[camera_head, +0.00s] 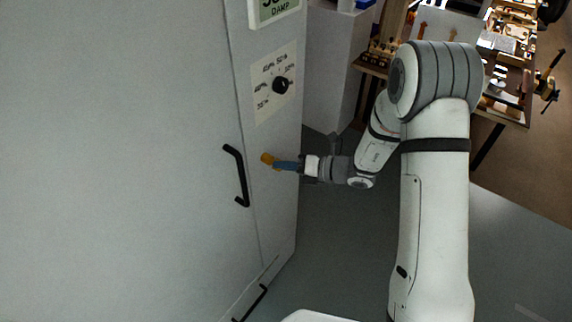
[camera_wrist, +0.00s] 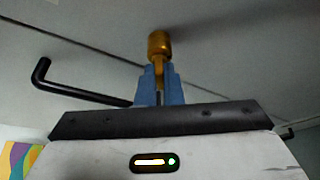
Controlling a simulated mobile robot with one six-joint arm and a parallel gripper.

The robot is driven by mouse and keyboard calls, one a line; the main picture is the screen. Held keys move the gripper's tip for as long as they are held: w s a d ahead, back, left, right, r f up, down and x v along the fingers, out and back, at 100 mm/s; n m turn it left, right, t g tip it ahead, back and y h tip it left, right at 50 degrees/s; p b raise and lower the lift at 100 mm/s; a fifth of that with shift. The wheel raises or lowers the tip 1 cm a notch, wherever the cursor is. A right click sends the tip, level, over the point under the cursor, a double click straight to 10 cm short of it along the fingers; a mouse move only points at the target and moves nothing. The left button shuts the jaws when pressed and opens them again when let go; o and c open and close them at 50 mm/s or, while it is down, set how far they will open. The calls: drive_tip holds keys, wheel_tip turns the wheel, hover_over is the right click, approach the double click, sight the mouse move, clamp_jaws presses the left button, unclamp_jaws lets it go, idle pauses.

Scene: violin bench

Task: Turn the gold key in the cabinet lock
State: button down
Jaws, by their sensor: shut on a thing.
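The gold key (camera_head: 267,159) sits at the grey cabinet's (camera_head: 130,150) front, to the right of a black bar handle (camera_head: 240,176). In the wrist view the gold lock piece (camera_wrist: 160,44) meets the cabinet face, and a narrow gold part runs down from it between my fingers. My gripper (camera_head: 285,165) has blue fingers and is shut on the gold key; it also shows in the wrist view (camera_wrist: 159,88). The fingers hide part of the key, and I cannot tell how far it is turned.
The bent black handle (camera_wrist: 42,72) juts out left of my fingers in the wrist view. A dial (camera_head: 281,86) with percent marks is above the key. A lower black handle (camera_head: 255,298) is near the floor. A workbench (camera_head: 505,115) with tools stands at the back right.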

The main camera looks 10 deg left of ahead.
drive_tip(key=m+g+y+p, duration=0.1)
drive_tip(key=m+p, duration=0.1)
drive_tip(key=m, duration=0.1)
drive_tip(key=shift+f+m+y, duration=0.1)
drive_tip(key=shift+m+y, duration=0.2)
drive_tip(key=m+y, duration=0.1)
drive_tip(key=m, duration=0.1)
drive_tip(key=shift+f+m, duration=0.1)
drive_tip(key=shift+m, duration=0.2)
drive_tip(key=c, duration=1.5)
unclamp_jaws()
